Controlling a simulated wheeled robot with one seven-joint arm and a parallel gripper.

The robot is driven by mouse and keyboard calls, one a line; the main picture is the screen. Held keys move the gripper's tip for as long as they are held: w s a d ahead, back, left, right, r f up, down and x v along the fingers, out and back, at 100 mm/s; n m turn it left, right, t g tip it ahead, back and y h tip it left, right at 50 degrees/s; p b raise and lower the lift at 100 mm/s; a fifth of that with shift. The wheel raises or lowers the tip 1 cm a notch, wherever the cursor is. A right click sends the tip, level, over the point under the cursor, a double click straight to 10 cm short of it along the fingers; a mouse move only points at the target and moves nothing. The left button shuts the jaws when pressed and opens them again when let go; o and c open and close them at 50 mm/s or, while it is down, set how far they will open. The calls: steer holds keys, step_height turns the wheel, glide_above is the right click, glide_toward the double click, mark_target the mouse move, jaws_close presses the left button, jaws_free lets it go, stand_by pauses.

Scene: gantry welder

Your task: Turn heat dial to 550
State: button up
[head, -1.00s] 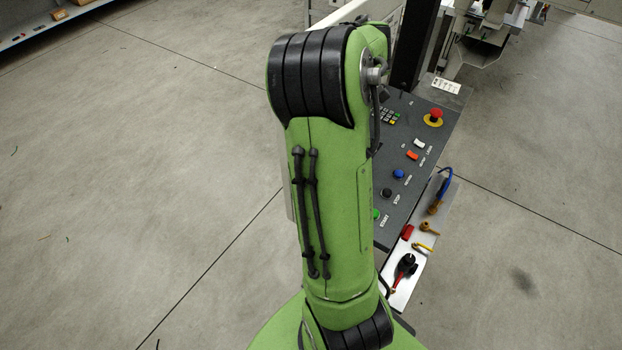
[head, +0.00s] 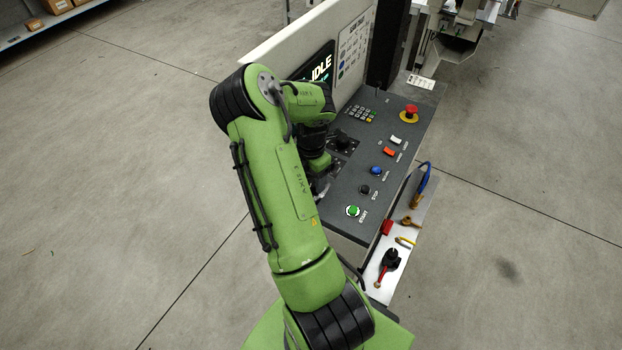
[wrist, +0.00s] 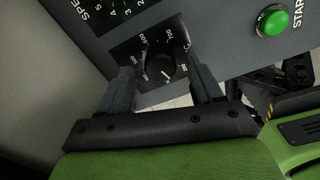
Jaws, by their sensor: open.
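The heat dial (wrist: 155,66) is a black round knob on a dark plate with white numbers, 600 and 700 among them, in the wrist view. A small white mark shows on the knob's lower right side; I cannot read its setting surely. My gripper (wrist: 160,75) is open, with one finger to the left of the knob and one to the right. I cannot tell whether either finger touches it. In the head view my arm hides the heat dial.
The grey control panel (head: 390,128) carries a lit green start button (head: 353,211), also in the wrist view (wrist: 273,22), and a red emergency stop (head: 409,112). An IDLE screen (head: 318,68) stands behind. A tool tray (head: 377,291) borders the panel's right side.

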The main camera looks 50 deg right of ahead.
steer(key=shift+f, duration=0.6)
steer(key=c, duration=1.1)
steer(key=shift+o, duration=0.2)
